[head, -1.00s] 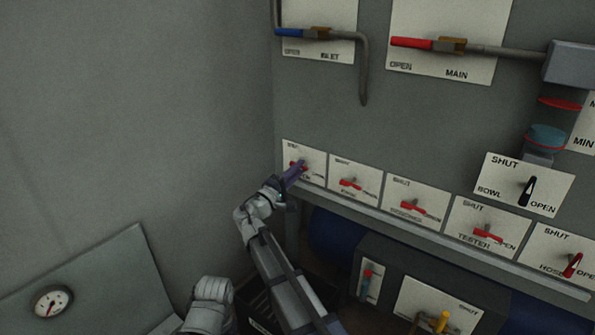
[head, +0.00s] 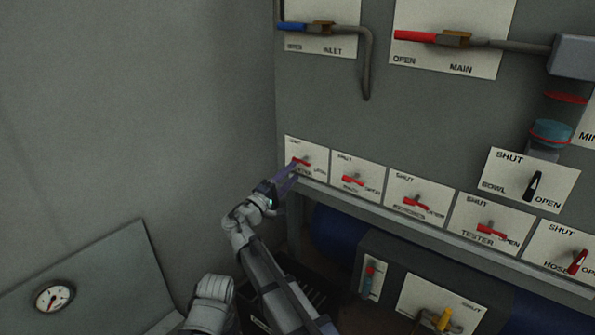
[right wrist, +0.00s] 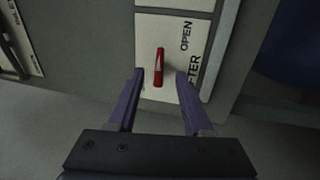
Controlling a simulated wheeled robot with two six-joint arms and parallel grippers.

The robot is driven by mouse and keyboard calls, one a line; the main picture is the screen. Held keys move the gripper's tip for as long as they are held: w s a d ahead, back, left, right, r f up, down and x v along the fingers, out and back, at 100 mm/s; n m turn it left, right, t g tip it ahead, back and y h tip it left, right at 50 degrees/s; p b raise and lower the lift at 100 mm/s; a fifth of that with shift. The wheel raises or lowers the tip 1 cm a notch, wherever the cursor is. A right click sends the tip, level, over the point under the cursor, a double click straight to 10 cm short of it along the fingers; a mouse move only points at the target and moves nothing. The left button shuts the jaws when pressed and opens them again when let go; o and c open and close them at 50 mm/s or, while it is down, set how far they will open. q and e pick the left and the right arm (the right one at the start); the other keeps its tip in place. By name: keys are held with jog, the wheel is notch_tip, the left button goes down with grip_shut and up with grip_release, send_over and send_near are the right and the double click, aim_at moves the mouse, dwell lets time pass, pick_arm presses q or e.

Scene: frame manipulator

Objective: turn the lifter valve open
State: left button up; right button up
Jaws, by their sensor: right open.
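The lifter valve has a small red handle (head: 300,161) on a white plate (head: 319,168), the leftmost in the lower row of the head view. SHUT is printed at the plate's top left and OPEN at its right. The right wrist view shows the red handle (right wrist: 158,66) ahead of my fingertips, in line with the gap between them. My right gripper (head: 291,173) is open, with purple fingers just below and left of the handle; it also shows in the right wrist view (right wrist: 160,76). I cannot tell if a finger touches the handle. My left gripper is not visible.
Several similar red-handled valves, such as the tester valve (head: 488,229), run to the right above a ledge (head: 415,233). A blue-handled inlet valve (head: 305,28) and red-handled main valve (head: 425,37) are above. A grey wall bounds the left.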

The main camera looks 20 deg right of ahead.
jog(key=shift+v, duration=1.55)
jog(key=s+d+f+m+g+y, duration=0.4)
jog(key=s+d+f+g, duration=0.3)
jog(key=f, duration=0.5)
jog(key=s+d+f+m+g+y, duration=0.1)
jog(key=s+f+m+g+y, duration=0.1)
jog(key=s+f+y, duration=0.5)
jog(key=s+a+f+m+g+y, duration=0.1)
jog(key=s+a+f+g+y, duration=0.3)
jog(key=s+a+f, duration=0.5)
jog(key=s+a+r+n+p, duration=0.3)
jog(key=s+a+r+n, duration=0.15)
jog(key=s+a, duration=0.4)
notch_tip(320, 180, up, 38)
jog(key=w+a+m+p, duration=0.1)
jog(key=p, duration=3.6)
jog(key=shift+w+r+p, duration=0.2)
jog(key=shift+w+p, duration=0.05)
jog(key=shift+p, duration=0.05)
